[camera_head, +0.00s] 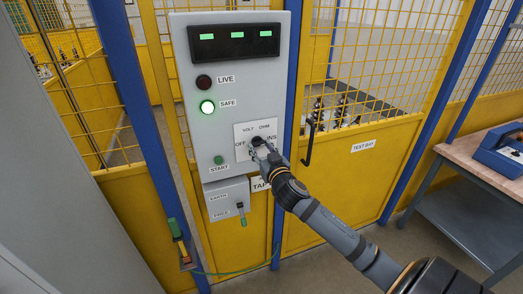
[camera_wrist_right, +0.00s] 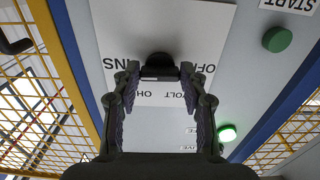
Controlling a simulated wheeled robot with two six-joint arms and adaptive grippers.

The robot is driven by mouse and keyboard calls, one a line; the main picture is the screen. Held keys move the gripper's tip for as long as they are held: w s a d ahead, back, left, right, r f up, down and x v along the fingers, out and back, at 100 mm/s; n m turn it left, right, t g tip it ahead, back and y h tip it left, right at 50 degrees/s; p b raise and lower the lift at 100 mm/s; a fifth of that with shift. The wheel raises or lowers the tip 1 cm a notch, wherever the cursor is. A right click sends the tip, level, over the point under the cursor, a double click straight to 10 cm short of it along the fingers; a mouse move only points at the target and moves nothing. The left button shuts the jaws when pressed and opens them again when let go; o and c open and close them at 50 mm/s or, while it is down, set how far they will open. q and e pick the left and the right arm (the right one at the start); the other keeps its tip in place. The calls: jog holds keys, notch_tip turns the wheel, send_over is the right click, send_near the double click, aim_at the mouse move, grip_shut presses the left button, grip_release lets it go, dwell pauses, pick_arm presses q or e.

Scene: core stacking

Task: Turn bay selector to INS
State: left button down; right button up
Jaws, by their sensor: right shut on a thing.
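The bay selector is a dark knob (camera_head: 258,141) on a white plate (camera_head: 241,129) marked OFF, VOLT, OHM and INS, low on the grey control panel. My right gripper (camera_head: 263,149) is at the knob, its fingers closed on it from the front and partly covering it. In the right wrist view the plate appears upside down, with INS at left and OFF at right. The knob (camera_wrist_right: 158,59) sits between the two fingertips (camera_wrist_right: 160,73) there. Which label the knob points to cannot be told. My left gripper is not in view.
The SAFE lamp (camera_head: 207,107) glows green; the LIVE lamp (camera_head: 204,82) is dark. A START button (camera_head: 219,160) is left of the plate, and an EARTH box (camera_head: 226,200) hangs below. A black door handle (camera_head: 308,142) is close at right. A bench (camera_head: 481,165) stands far right.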

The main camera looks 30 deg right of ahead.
jog(key=shift+f+m, duration=0.2)
jog(key=shift+m, duration=0.1)
jog(key=o, duration=1.1)
jog(key=shift+r, duration=0.1)
jog(key=shift+o, duration=0.2)
jog(key=v, duration=0.7)
jog(key=shift+s, duration=0.25)
jog(key=shift+a, duration=0.1)
